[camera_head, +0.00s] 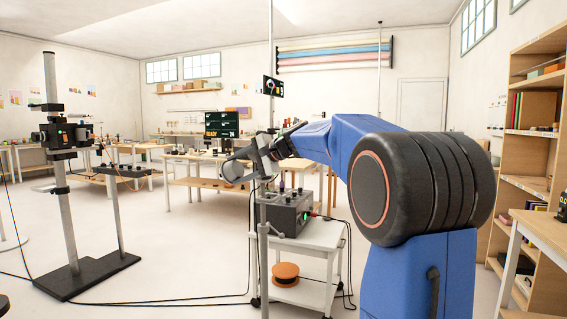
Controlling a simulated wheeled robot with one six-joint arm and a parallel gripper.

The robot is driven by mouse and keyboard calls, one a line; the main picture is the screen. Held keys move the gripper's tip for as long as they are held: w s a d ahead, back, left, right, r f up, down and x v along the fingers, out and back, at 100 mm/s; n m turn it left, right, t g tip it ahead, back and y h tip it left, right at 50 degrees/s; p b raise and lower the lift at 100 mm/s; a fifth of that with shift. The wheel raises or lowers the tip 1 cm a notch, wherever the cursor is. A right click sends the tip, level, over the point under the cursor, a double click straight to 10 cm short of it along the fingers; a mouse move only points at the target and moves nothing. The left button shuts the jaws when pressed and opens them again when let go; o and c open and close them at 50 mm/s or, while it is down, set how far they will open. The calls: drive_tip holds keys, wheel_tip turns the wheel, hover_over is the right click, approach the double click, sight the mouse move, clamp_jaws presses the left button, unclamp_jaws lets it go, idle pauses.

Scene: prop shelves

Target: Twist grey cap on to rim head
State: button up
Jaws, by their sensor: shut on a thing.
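My gripper (250,160) is at the end of my blue arm, near the middle of the view, in front of a thin upright pole. It is shut on a small pale grey rounded piece, which looks like the grey cap (232,171). The fingers are small and partly hidden by the wrist. I cannot pick out the rim head for certain. A black stand with a grey post carries a dark device (62,135) at the left, well apart from my gripper.
A white trolley (313,233) below my gripper carries a black control box (287,213) and an orange spool (285,273). Cables cross the floor. Wooden shelves (535,110) stand at the right, benches at the back. Floor between stand and trolley is mostly clear.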

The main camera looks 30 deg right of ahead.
drive_tip(key=s+d+r+m+t+h, duration=0.1)
drive_tip(key=s+d+m+t+h, duration=0.15)
drive_tip(key=d+m+h, duration=0.4)
drive_tip(key=s+d+r+m+t+h, duration=0.1)
drive_tip(key=s+d+m+t+h, duration=0.2)
drive_tip(key=d, duration=0.6)
drive_tip(key=w+n+t, duration=0.1)
drive_tip(key=w, duration=0.6)
drive_tip(key=shift+d, duration=0.15)
drive_tip(key=shift+w+n+y, duration=0.2)
drive_tip(key=shift+n+y, duration=0.05)
drive_tip(key=shift+w, duration=1)
idle(4.1)
